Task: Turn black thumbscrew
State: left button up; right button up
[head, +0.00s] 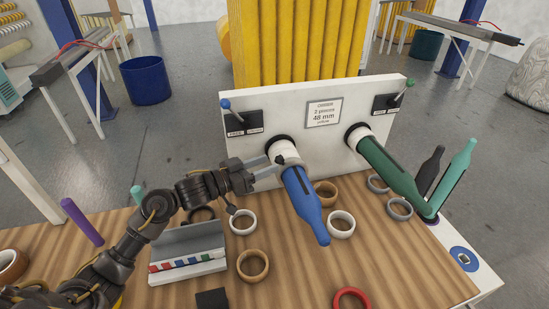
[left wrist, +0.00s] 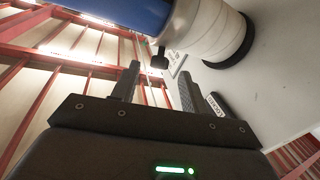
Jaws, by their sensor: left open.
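A blue spindle (head: 302,205) with a white collar (head: 287,152) sticks out of the upright white panel (head: 310,115). In the left wrist view the collar (left wrist: 215,30) and the end of the blue spindle (left wrist: 130,12) are close above the fingers. A small black thumbscrew (left wrist: 159,61) juts from the collar. My left gripper (head: 277,165) is beside the collar, on its left. Its jaws (left wrist: 158,78) are open, and the thumbscrew lies in line with the gap between the fingertips. I cannot tell whether a finger touches it. My right gripper is not in view.
A green spindle (head: 390,170) sticks out on the right of the panel. Several rings, such as a white one (head: 341,224) and a red one (head: 352,300), lie on the wooden table (head: 310,280). A grey tray (head: 188,250) stands under my left arm. Green and black bottle-shaped pieces stand at right.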

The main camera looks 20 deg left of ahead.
aim_at(281, 161)
pick_arm(q)
jog(key=x, duration=0.3)
jog(key=shift+w+d, duration=0.15)
jog(key=shift+d, duration=0.05)
grip_shut()
